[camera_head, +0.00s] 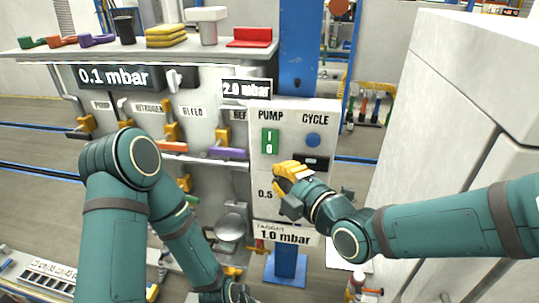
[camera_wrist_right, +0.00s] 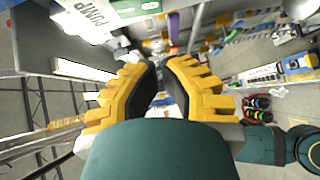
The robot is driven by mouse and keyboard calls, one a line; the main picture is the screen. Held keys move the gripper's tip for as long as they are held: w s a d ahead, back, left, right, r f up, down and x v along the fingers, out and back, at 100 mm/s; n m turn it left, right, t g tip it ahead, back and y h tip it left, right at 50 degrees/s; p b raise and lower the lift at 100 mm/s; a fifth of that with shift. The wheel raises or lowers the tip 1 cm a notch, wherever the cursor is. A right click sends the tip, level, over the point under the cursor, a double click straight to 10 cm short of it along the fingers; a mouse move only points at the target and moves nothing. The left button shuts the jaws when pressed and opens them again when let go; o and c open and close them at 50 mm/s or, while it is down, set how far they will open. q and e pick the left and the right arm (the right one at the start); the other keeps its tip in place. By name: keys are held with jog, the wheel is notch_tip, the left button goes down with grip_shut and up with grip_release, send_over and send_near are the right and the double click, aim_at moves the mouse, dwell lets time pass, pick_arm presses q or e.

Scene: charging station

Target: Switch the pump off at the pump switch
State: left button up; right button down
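The pump switch (camera_head: 270,141) is a green rocker marked I and 0 under the PUMP label on the white control panel (camera_head: 329,112). I cannot tell which side is pressed in. My right gripper (camera_head: 284,176) is in front of the panel, below and slightly right of the switch. In the right wrist view its yellow fingers (camera_wrist_right: 160,66) come together at the tips with only a narrow gap, and they hold nothing. The PUMP label (camera_wrist_right: 92,16) shows at that view's top left, with a green part beside it. My left arm reaches down out of frame, its gripper hidden.
A blue CYCLE button (camera_head: 313,140) and a dark display (camera_head: 313,162) sit right of the switch. A blue post (camera_head: 297,50) stands behind the panel. Valves with coloured handles fill the left board.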

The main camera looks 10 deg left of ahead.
aim_at(270, 142)
jog(key=shift+w+a+f+p, duration=0.25)
jog(key=shift+w+a, duration=0.45)
jog(key=shift+w, duration=0.65)
jog(key=shift+w+a+f+p, duration=0.1)
jog(key=shift+w+a+p, duration=0.25)
jog(key=shift+w+a, duration=0.65)
jog(key=shift+w+a+f+p, duration=0.2)
jog(key=shift+w+a+p, duration=0.15)
jog(key=shift+w, duration=1.3)
